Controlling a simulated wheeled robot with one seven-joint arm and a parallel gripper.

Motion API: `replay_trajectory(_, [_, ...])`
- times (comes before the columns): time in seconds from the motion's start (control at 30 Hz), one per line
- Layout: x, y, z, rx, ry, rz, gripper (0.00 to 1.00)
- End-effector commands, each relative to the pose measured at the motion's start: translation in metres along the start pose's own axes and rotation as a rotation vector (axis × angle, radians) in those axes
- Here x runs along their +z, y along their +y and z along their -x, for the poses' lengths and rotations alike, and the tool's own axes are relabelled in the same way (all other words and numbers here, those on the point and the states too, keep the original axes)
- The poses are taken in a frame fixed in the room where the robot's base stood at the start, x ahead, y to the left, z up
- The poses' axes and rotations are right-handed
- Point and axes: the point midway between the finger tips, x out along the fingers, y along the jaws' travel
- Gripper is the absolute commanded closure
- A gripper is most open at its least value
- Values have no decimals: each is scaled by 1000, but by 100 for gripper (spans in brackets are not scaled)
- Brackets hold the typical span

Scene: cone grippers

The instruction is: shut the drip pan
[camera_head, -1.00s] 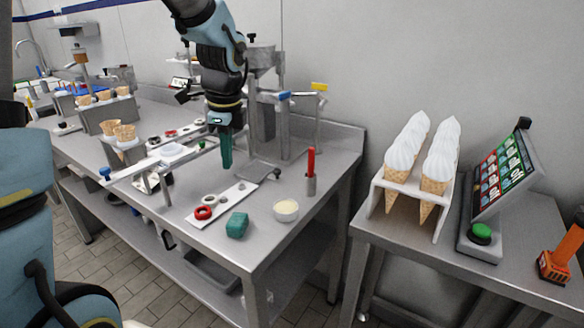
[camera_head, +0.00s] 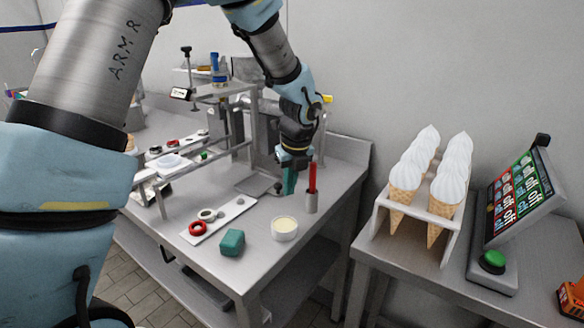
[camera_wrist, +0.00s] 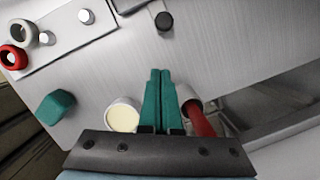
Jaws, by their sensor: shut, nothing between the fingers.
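The drip pan (camera_head: 257,184) is a flat grey metal plate low under the machine, and it sticks out over the table. A black knob (camera_head: 277,188) sits at its near end; the knob also shows at the top of the wrist view (camera_wrist: 163,21). My gripper (camera_head: 288,192) has green fingers pressed together, empty, pointing down just right of the knob in the head view. In the wrist view my fingertips (camera_wrist: 160,72) are apart from the knob, with bare table between. My arm hides part of the machine.
A cream-filled cup (camera_head: 284,229) and a metal holder (camera_head: 311,203) with a red-handled tool (camera_head: 312,177) stand close to my fingers. A green block (camera_head: 232,242) and a plate with rings (camera_head: 218,219) lie to the left. A cone rack (camera_head: 455,240) stands on the right-hand table.

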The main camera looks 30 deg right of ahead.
Motion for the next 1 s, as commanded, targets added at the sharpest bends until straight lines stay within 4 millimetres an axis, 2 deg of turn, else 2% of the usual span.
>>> replay_trajectory(0.03, [1, 1, -8, 3, 2, 0, 100])
replay_trajectory(0.1, [15, 0, -9, 1, 1, 3, 100])
replay_trajectory(0.3, [33, 0, -18, 0, 0, 3, 100])
replay_trajectory(0.77, [38, 1, -21, 0, 0, 2, 100])
replay_trajectory(0.87, [49, 7, -21, 1, 0, 5, 100])
replay_trajectory(1.0, [82, 24, -25, 2, 2, 10, 100])
